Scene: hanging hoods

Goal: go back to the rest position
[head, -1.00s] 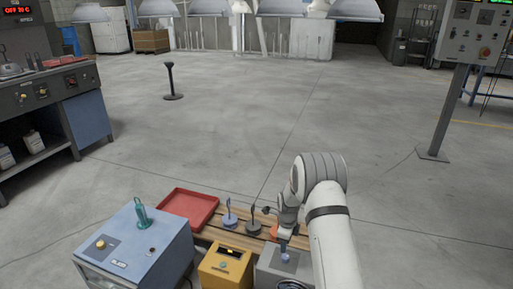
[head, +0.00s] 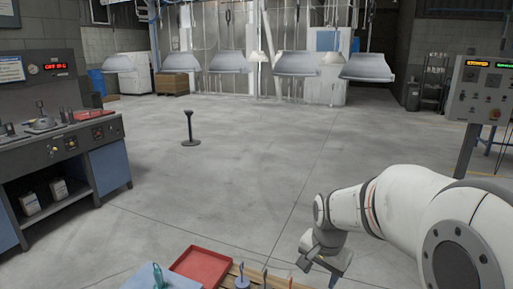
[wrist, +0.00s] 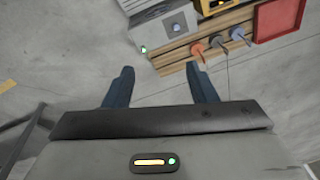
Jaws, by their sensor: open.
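My gripper (head: 322,262) hangs at the lower right of the head view, at the end of my bent white arm. In the wrist view my gripper (wrist: 160,84) has its two dark blue fingers wide apart. Only bare floor shows between them, so it is empty. It is off to the side of the wooden slatted stand (wrist: 180,56) and apart from everything on it.
The stand carries a red tray (head: 201,266) and upright tools with orange (wrist: 197,49), grey (wrist: 215,42) and blue (wrist: 237,33) bases. A grey box (wrist: 165,28) sits beside a yellow one (wrist: 212,5). A control panel (head: 484,90) stands right.

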